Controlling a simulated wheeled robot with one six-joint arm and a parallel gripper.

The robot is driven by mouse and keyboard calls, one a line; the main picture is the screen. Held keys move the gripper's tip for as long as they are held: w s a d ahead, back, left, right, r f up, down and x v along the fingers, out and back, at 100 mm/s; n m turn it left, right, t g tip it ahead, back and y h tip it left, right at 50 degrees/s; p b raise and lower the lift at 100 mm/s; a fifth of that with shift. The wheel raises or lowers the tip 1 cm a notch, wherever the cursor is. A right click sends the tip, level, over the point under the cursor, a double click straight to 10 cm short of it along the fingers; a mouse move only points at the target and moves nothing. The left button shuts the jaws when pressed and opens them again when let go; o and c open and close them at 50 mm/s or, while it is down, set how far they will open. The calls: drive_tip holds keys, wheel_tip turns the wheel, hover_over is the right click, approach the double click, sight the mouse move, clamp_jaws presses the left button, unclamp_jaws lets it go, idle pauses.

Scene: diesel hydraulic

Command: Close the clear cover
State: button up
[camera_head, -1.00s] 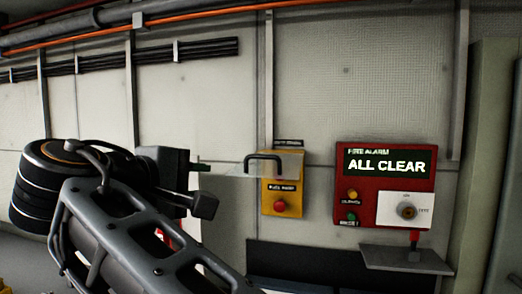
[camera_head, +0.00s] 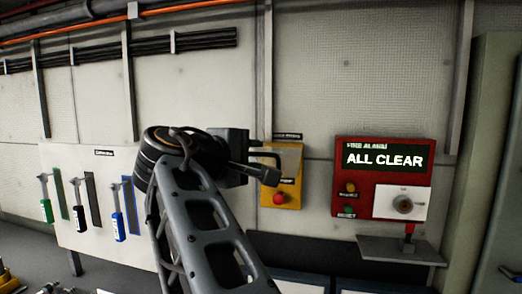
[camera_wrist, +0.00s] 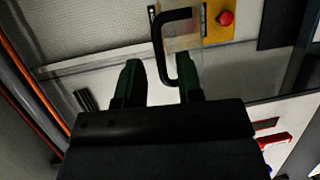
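The yellow button box (camera_head: 287,185) with a red button (camera_head: 279,199) is on the wall, left of the fire alarm panel. The clear cover (camera_wrist: 183,38) is a transparent panel with a black U-shaped handle (camera_wrist: 160,38); it stands out from the box. In the head view the handle (camera_head: 266,155) shows just right of my wrist. My gripper (camera_wrist: 159,65) is open, its two dark green fingers pointing towards the handle. The handle's near end overlaps the right finger in the wrist view; I cannot tell whether they touch. The fingers are mostly hidden in the head view.
The red fire alarm panel (camera_head: 344,190) reads "ALL CLEAR", with a small grey shelf (camera_head: 400,250) below it. A white tool board (camera_head: 75,160) with hanging tools stands at left. Pipes (camera_head: 60,30) run along the upper wall.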

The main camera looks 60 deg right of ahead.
sight(259, 154)
drive_tip(key=shift+s+d+f+p, duration=0.1)
drive_tip(key=shift+d+p, duration=0.1)
drive_tip(key=shift+d, duration=0.6)
drive_tip(key=shift+s+d+f+p, duration=0.1)
drive_tip(key=shift+d+p, duration=0.05)
drive_tip(key=shift+d, duration=0.6)
drive_tip(key=shift+w, duration=0.1)
clamp_jaws()
